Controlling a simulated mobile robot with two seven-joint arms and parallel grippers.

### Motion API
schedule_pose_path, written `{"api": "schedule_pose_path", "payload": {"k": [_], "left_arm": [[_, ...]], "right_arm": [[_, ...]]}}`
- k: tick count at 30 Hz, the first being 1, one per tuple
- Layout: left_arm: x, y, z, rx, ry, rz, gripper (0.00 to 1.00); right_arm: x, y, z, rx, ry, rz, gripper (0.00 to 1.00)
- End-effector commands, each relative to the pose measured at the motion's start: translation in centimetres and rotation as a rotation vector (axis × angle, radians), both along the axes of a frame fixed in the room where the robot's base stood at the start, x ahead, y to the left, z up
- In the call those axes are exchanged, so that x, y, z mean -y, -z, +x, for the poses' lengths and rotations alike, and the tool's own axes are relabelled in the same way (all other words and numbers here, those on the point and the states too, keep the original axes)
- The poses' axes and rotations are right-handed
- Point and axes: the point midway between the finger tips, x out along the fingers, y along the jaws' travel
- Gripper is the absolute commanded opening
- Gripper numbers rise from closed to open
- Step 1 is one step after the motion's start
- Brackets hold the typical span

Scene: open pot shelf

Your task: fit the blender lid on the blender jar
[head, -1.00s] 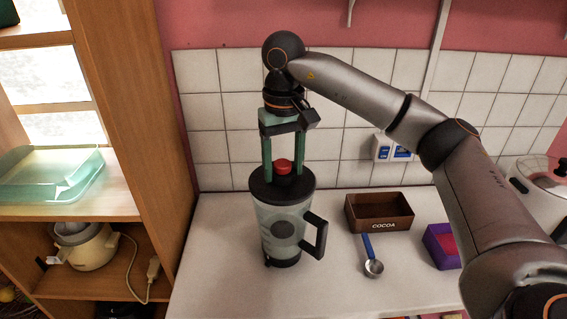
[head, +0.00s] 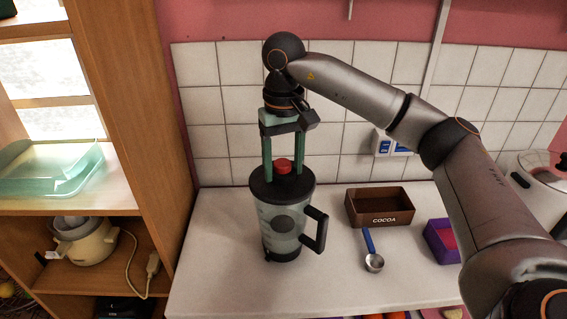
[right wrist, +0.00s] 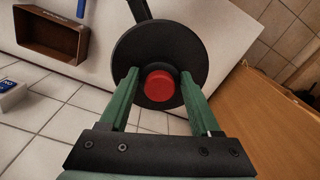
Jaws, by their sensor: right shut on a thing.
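The blender jar (head: 283,226) is clear with a dark base and a black handle, standing upright on the white counter. The blender lid (head: 264,187) is a black disc with a red knob, level over the jar's mouth. It appears to rest on the rim; I cannot tell whether a small gap is left. My right gripper (head: 283,174) points straight down from above, shut on the lid, with its green fingers either side of the knob. In the right wrist view the lid (right wrist: 125,50) fills the centre and hides most of the jar. My left gripper is not in view.
A brown cocoa box (head: 380,220), a blue-handled scoop (head: 374,262) and a purple box (head: 441,244) lie right of the jar. A wooden shelf (head: 140,110) stands close on the left. The tiled wall (head: 220,95) is behind. The counter's front left is clear.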

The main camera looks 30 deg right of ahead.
Motion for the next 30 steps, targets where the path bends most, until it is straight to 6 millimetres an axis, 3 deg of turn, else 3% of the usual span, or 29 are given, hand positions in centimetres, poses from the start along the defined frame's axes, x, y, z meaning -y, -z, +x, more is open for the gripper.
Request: {"api": "schedule_pose_path", "payload": {"k": [6,7,16,30], "left_arm": [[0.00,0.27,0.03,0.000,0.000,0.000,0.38],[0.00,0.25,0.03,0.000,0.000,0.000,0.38],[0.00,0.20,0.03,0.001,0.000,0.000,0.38],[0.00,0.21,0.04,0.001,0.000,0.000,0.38]], "right_arm": [[0.01,0.49,0.00,0.001,0.000,0.000,0.06],[0.01,0.48,0.00,0.001,0.000,0.000,0.65],[0.01,0.43,0.00,0.000,0.000,0.000,0.99],[0.00,0.46,-0.01,0.000,0.000,0.000,1.00]]}}
